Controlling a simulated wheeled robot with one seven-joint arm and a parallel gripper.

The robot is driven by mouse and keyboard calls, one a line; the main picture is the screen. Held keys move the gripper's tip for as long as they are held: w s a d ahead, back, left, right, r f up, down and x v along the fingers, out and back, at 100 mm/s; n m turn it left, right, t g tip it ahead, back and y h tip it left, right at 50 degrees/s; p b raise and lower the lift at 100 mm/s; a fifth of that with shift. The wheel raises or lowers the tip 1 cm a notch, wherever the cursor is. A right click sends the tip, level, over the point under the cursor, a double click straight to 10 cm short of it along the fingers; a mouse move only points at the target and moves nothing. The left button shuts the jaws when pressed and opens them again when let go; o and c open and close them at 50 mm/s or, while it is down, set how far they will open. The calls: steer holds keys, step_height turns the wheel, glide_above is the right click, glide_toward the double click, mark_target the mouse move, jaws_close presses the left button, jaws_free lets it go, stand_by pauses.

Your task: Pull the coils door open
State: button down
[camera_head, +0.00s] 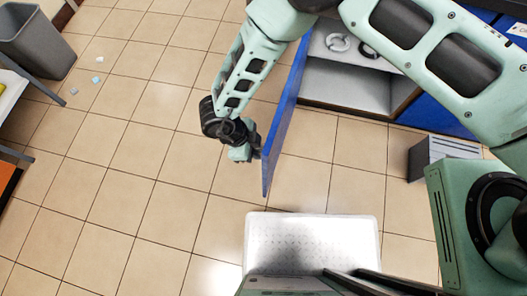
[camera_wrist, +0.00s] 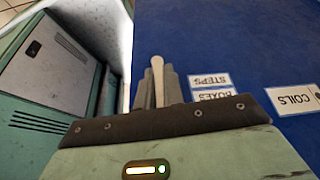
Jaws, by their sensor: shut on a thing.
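The coils door is a blue panel (camera_head: 283,115), seen nearly edge-on in the head view, swung out from a cupboard. The opening behind it shows a pale shelf and inside (camera_head: 345,88), with a white ring (camera_head: 338,42) and a dark ring (camera_head: 368,49) on the shelf. My gripper (camera_head: 250,153) is at the door's near, free end, on its left face. In the wrist view, the grey fingers (camera_wrist: 158,88) are shut around a pale handle (camera_wrist: 158,72) against the blue door (camera_wrist: 225,40). A COILS label (camera_wrist: 293,99) is on the blue face. My arm hides part of the cupboard.
A grey bin (camera_head: 35,42) stands at the upper left, with small pale scraps (camera_head: 96,80) on the floor by it. A table edge is at the far left. A grey box (camera_head: 440,155) stands at the right.

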steer(key=shift+w+a, duration=0.15)
steer(key=shift+a, duration=0.65)
steer(key=c, duration=1.5)
jaws_free()
steer(key=shift+w, duration=0.1)
steer(key=v, duration=1.7)
steer(key=shift+r, duration=0.25)
